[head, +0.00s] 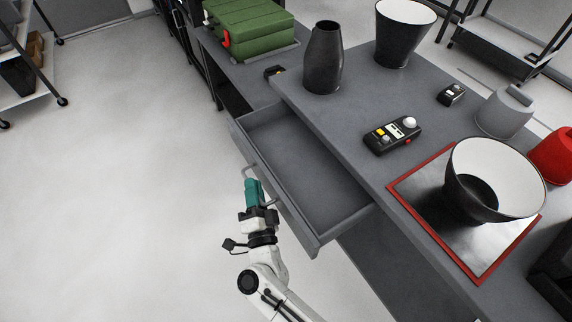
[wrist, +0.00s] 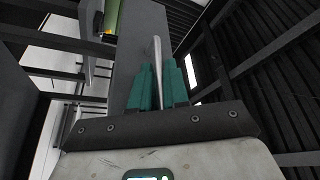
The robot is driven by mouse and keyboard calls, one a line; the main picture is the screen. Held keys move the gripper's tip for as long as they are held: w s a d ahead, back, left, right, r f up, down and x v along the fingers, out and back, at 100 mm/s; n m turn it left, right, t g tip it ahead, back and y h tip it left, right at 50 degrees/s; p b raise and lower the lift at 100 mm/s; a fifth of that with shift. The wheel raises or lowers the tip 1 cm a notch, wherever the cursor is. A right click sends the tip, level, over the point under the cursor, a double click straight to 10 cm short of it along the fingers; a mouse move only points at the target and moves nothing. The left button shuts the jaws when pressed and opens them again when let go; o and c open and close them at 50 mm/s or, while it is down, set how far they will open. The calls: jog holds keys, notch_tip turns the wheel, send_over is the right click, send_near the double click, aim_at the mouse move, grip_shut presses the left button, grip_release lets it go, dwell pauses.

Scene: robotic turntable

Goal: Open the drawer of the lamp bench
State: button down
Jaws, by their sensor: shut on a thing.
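The lamp bench (head: 345,105) is a dark grey workbench with a drawer (head: 318,185) in its side. The drawer stands well out of the bench, and its inside looks empty. A light metal bar handle (head: 248,172) is on the drawer's front; it also shows in the wrist view (wrist: 157,70). My gripper (head: 252,188), with teal fingers, is at the drawer front and shut on the handle. In the wrist view my gripper's fingers (wrist: 158,88) lie on both sides of the handle bar.
On the bench top are a dark vase (head: 323,62), a black control box (head: 392,135), a dark bowl-shaped shade (head: 490,180) on a red-edged plate (head: 416,187), and other shades. A green case (head: 250,30) lies at the back. The floor (head: 120,200) at left is clear.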

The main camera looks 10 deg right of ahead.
jog(key=s+a+b, duration=0.1)
jog(key=s+a, duration=0.2)
jog(key=a, duration=0.8)
jog(key=shift+s+f, duration=0.15)
jog(key=shift+s, duration=0.15)
jog(key=c, duration=1.5)
grip_release()
jog(key=v, duration=1)
jog(key=shift+s+b, duration=0.35)
jog(key=shift+s, duration=0.05)
